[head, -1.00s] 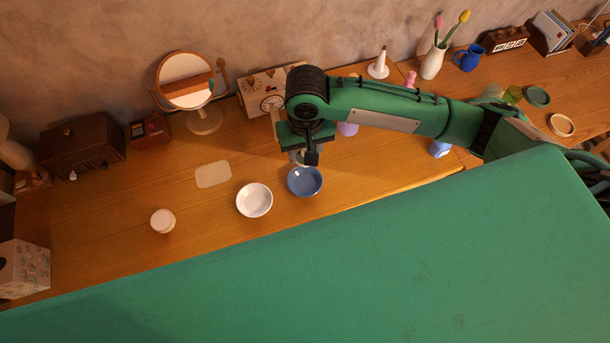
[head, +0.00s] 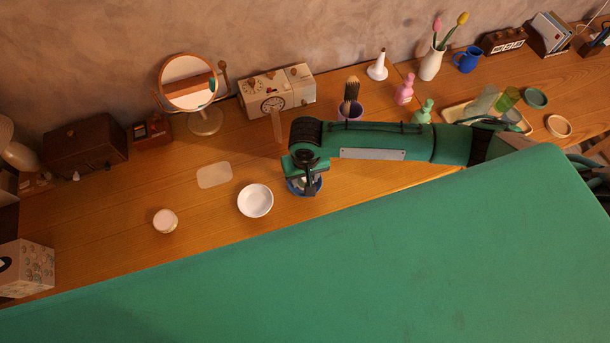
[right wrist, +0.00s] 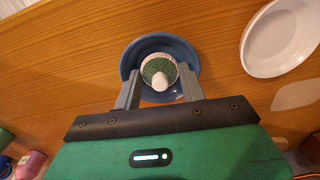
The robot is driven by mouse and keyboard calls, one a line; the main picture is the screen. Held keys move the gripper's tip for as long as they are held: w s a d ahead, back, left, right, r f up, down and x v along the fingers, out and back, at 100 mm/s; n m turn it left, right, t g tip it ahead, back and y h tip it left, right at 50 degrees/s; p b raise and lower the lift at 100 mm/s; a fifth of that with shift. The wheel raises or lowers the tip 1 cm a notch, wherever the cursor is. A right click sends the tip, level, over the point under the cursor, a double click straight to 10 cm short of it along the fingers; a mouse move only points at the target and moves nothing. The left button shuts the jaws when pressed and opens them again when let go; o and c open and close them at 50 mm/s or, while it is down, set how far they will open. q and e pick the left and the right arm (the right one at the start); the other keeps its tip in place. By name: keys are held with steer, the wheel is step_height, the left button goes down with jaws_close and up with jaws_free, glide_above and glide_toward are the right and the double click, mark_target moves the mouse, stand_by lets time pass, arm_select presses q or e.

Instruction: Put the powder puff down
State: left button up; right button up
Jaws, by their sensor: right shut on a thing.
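The powder puff (right wrist: 158,66), round and white-rimmed with a green top and a white knob, is between the fingers of my right gripper (right wrist: 161,80). The gripper is shut on it. Seen from the wrist, the puff lies within the outline of the blue bowl (right wrist: 131,60); I cannot tell whether it touches the bowl's bottom. In the head view my right gripper (head: 306,183) is over the blue bowl (head: 319,187) and hides most of it and the puff. My left gripper is not in view.
A white bowl (head: 255,201) stands just left of the blue bowl. Further left are a pale flat mat (head: 214,175) and a small round jar (head: 165,221). A clock (head: 272,104) and mirror (head: 188,82) stand behind. The green surface (head: 350,260) fills the front.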

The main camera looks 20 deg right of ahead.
steer(key=shift+f, duration=0.2)
steer(key=shift+s+f, duration=0.4)
steer(key=shift+f, duration=0.15)
steer(key=o, duration=0.6)
steer(key=shift+f, duration=0.1)
steer(key=shift+r, duration=0.25)
step_height(320, 180, up, 13)
steer(key=b, duration=0.1)
steer(key=shift+w+b, duration=0.4)
